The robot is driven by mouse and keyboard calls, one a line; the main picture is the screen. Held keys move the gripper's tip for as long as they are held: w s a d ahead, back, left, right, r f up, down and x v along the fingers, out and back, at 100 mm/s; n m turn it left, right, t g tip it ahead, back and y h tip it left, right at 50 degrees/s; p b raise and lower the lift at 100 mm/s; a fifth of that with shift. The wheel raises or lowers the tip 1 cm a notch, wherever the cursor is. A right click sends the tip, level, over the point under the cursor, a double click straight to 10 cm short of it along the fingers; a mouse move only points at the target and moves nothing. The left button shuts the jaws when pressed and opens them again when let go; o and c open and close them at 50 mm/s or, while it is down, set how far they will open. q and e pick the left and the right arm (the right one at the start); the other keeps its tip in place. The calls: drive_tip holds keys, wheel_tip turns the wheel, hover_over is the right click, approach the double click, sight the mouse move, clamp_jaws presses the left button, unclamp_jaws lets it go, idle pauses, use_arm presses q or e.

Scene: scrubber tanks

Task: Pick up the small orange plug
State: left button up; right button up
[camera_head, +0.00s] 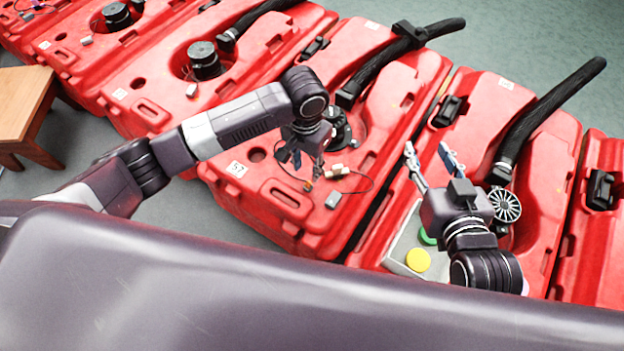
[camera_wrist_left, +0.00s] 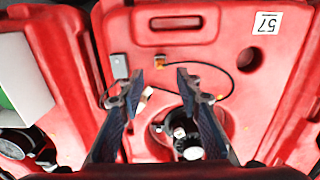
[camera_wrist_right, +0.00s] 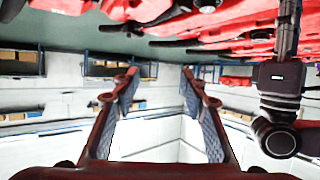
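The small orange plug (camera_head: 307,186) lies on the front part of the red tank (camera_head: 225,200) marked 57. In the left wrist view the plug (camera_wrist_left: 160,62) shows between and beyond my fingertips, with a thin dark cable running to the right from it. My left gripper (camera_head: 302,165) hangs over this tank, open and empty; its spread fingers also show in the left wrist view (camera_wrist_left: 159,78). My right gripper (camera_head: 429,155) is open and empty above the neighbouring tank; the right wrist view shows its fingers apart (camera_wrist_right: 160,76).
A grey box (camera_head: 333,200) and a pale connector (camera_head: 338,170) lie close to the plug. A black round fitting (camera_wrist_left: 188,130) stands behind them. A wooden stool (camera_head: 22,105) is at far left.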

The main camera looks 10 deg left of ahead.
sight(308, 182)
use_arm(q)
wheel_tip(308, 182, down, 2)
drive_tip(key=shift+f+b, duration=0.2)
drive_tip(key=shift+b, duration=0.3)
drive_tip(key=shift+f, duration=0.15)
drive_tip(key=shift+w+f+b, duration=0.2)
drive_tip(key=shift+f+b, duration=0.7)
drive_tip(key=shift+f, duration=0.3)
wheel_tip(308, 182, down, 2)
drive_tip(key=shift+f+b, duration=0.25)
drive_tip(key=shift+b, duration=0.45)
clamp_jaws()
use_arm(e)
wheel_tip(308, 182, up, 21)
drive_tip(key=s+a+t+y, duration=0.2)
drive_tip(key=t+y, duration=0.1)
drive_tip(key=t, duration=0.8)
drive_tip(key=shift+y, duration=0.4)
